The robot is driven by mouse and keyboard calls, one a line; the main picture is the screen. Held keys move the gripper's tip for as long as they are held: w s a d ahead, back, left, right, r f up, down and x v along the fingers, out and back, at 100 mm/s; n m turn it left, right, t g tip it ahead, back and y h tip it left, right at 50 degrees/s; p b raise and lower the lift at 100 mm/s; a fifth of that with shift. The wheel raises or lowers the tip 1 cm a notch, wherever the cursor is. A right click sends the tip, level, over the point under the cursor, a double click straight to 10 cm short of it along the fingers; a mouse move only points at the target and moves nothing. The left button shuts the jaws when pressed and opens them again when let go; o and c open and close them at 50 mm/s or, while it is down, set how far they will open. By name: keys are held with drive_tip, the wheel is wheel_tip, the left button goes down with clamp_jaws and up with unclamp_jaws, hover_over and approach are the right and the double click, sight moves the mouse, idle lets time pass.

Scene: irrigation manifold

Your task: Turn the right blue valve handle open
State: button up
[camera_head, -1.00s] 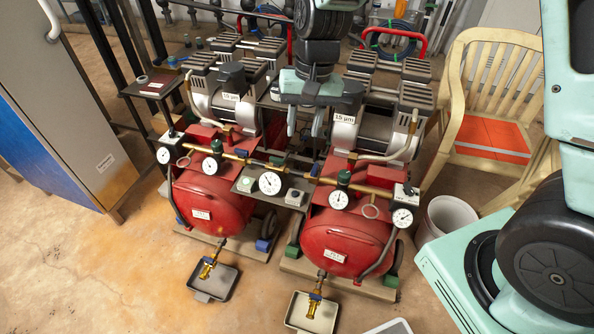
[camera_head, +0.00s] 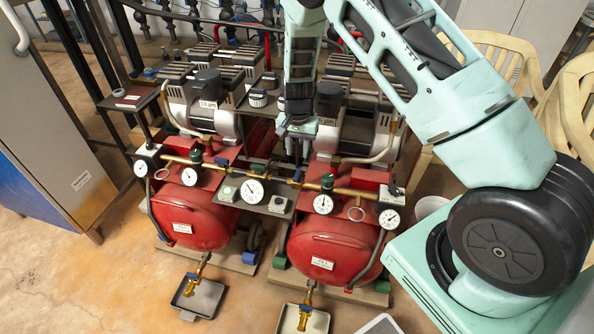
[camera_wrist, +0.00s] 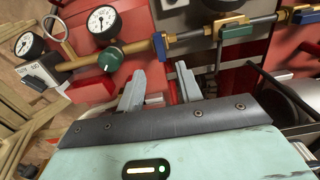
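The right blue valve handle (camera_head: 297,176) sits on the brass pipe, left of a green knob (camera_head: 327,181). In the wrist view the blue handle (camera_wrist: 160,46) stands across the pipe. My gripper (camera_head: 298,152) is above and behind the pipe in the head view. In the wrist view my gripper (camera_wrist: 160,70) is open, its two grey fingers apart and empty. The blue handle lies just beyond the fingertips, roughly in line with the gap; no contact shows. Another blue handle (camera_wrist: 305,16) and a green-looking one (camera_wrist: 236,30) are farther right along the pipe.
Round gauges (camera_head: 252,190) and the green knob (camera_wrist: 110,58) crowd the pipe. Red tanks (camera_head: 334,245) stand below and compressor motors behind. A cream chair (camera_head: 500,50) is at the right. Open floor (camera_head: 90,270) lies front left.

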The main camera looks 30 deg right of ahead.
sight(298, 173)
wheel_tip(298, 173, down, 9)
drive_tip(key=shift+f, duration=0.1)
drive_tip(key=shift+c, duration=0.2)
clamp_jaws()
